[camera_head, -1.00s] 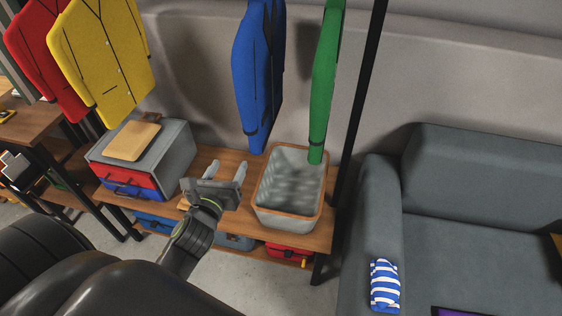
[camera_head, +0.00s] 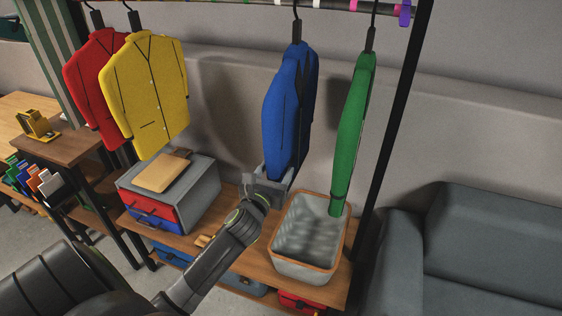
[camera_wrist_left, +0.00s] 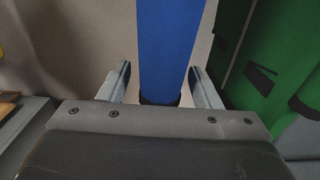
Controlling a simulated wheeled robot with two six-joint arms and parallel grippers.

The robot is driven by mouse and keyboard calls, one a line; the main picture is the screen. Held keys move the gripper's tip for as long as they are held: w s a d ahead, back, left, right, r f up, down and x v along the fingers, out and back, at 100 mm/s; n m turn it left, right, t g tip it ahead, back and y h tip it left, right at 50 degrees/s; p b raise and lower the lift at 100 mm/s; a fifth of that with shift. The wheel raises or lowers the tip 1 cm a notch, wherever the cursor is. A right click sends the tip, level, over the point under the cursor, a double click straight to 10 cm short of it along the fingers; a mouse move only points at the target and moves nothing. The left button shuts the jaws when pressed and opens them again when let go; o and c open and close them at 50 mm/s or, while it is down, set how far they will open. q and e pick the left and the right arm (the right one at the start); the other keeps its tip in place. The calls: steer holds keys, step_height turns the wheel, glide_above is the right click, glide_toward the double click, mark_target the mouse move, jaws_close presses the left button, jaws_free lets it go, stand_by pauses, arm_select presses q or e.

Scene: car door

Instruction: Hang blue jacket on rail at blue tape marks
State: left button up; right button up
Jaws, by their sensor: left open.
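The blue jacket (camera_head: 287,115) hangs from a black hanger on the rail (camera_head: 262,3) in the head view, between the yellow and green jackets. The rail shows coloured bands at the top edge; I cannot make out which are the blue tape marks. My left gripper (camera_head: 272,176) is open at the lower end of the blue jacket. In the left wrist view a blue sleeve (camera_wrist_left: 168,45) with a dark cuff stands between the two spread fingers, which show gaps on both sides. My right gripper is not in view.
A green jacket (camera_head: 354,125) hangs close on the right, above a grey basket (camera_head: 311,238). Yellow (camera_head: 147,90) and red (camera_head: 88,75) jackets hang at left. A grey box (camera_head: 201,190) stands on the wooden bench (camera_head: 232,208). A black post (camera_head: 402,110) and grey sofa (camera_head: 480,250) are at right.

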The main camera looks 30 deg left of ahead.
arm_select(q)
steer(key=x, duration=0.4)
steer(key=shift+w, duration=0.3)
jaws_close()
steer(key=shift+r+p, duration=0.35)
steer(key=shift+p, duration=0.3)
